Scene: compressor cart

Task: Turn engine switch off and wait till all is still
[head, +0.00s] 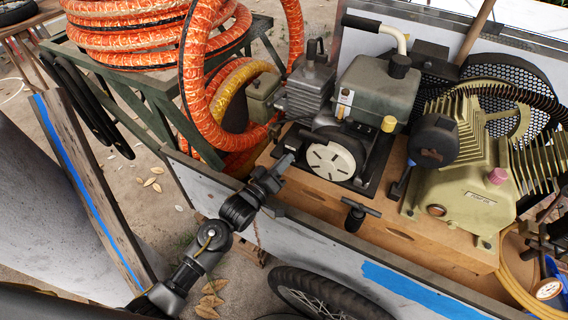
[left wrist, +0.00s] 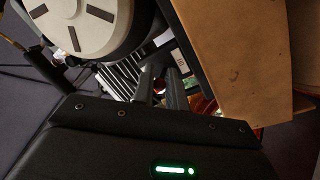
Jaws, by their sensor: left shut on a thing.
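The engine (head: 375,90) stands on the wooden deck of the cart, its round white starter cover (head: 330,160) facing me. In the left wrist view the cover (left wrist: 85,22) fills the upper left. My left gripper (head: 286,163) is at the engine's lower left side, beside the cover. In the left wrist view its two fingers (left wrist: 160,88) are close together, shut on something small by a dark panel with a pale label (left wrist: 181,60). A bit of red shows between the fingers. This fits the engine switch, but the fingers hide most of it. My right gripper is not in view.
The compressor (head: 465,190) with its finned cylinders stands right of the engine. Orange hose coils (head: 150,30) lie on a green stand at the left. A wheel (head: 325,295) is below the cart's side wall.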

